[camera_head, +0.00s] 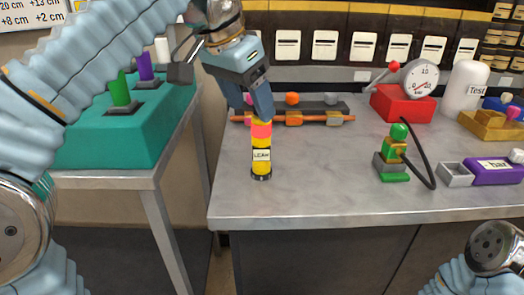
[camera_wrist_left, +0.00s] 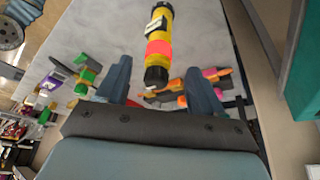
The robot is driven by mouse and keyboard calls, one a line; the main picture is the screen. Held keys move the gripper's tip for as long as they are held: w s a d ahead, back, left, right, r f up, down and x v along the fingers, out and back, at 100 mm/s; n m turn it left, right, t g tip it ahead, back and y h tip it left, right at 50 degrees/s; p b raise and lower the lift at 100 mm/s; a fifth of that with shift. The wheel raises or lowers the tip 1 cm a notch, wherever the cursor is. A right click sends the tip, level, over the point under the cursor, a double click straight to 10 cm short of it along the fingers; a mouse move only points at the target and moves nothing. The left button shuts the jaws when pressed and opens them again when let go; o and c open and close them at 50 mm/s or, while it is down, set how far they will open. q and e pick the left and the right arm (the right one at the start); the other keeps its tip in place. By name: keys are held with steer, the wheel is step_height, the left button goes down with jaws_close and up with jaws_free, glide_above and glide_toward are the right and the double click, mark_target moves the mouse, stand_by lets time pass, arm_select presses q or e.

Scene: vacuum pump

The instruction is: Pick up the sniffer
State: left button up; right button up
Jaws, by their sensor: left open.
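The likely sniffer is a yellow cylinder (camera_head: 261,168) with a pink band, a dark base and a white label reading LEAK. It stands upright near the front left of the grey table. It also shows in the left wrist view (camera_wrist_left: 159,48), ahead of the open fingers and roughly between them. My left gripper (camera_head: 258,113) is right at its top end, pointing down, and partly hides that end. In the left wrist view the left gripper (camera_wrist_left: 160,78) has its fingers spread with nothing held. I cannot tell whether a finger touches the cylinder. My right gripper is out of view.
Behind the cylinder lies an orange bar assembly (camera_head: 310,118). To the right are a green and grey device (camera_head: 395,160) with a black hose, a red gauge box (camera_head: 402,103) and a purple box (camera_head: 494,172). A teal block (camera_head: 110,140) sits on the left table. The front middle is clear.

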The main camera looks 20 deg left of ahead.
mark_target(263, 126)
arm_select(q)
steer(key=x, duration=0.7)
steer(key=shift+w+d, duration=0.25)
steer(key=shift+w, duration=0.1)
steer(key=shift+c, duration=0.2)
jaws_close()
steer(key=shift+r, duration=0.1)
